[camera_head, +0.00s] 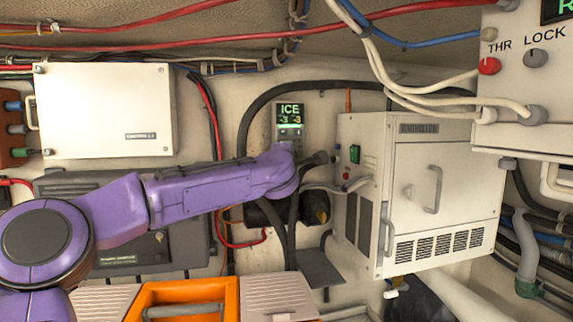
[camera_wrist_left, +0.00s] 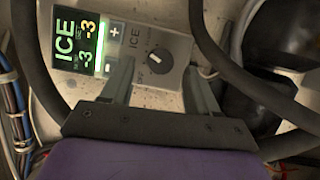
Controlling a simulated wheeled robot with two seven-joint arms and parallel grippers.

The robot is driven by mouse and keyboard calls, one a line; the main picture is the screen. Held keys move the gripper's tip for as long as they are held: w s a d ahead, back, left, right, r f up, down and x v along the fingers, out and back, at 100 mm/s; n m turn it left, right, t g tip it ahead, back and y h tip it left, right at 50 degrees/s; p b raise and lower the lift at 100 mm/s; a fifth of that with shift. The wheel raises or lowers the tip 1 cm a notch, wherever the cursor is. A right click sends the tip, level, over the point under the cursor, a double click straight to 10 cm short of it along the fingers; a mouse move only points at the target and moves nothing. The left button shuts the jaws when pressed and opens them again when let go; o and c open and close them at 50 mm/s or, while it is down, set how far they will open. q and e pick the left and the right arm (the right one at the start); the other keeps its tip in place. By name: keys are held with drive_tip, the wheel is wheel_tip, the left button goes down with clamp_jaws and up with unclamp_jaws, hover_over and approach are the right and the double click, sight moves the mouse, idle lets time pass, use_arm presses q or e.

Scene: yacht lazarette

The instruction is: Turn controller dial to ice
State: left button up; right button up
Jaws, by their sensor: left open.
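The controller (camera_head: 289,118) is a small panel on the back wall with a green display reading ICE above -3 and -3. In the left wrist view its display (camera_wrist_left: 77,42) shows ICE and -3 values beside plus and minus buttons. Its round black dial (camera_wrist_left: 160,61) sits on a grey face with ICE and OFF lettering on its left. The dial's white mark points to the upper left. My left gripper (camera_wrist_left: 159,72) is open, with one finger at each side below the dial and a gap between them. In the head view my purple arm hides the dial and the gripper's fingers.
Thick black hoses (camera_wrist_left: 225,65) curve close to the right of the dial. A white cabinet (camera_head: 440,190) with handles stands right of the controller. A THR LOCK panel (camera_head: 525,75) hangs at upper right. A white box (camera_head: 105,105) is at left; an orange toolbox (camera_head: 185,297) is below.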

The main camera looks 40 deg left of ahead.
use_arm(q)
drive_tip(key=b+v, duration=0.4)
drive_tip(key=v, duration=0.5)
drive_tip(key=shift+a+f, duration=0.15)
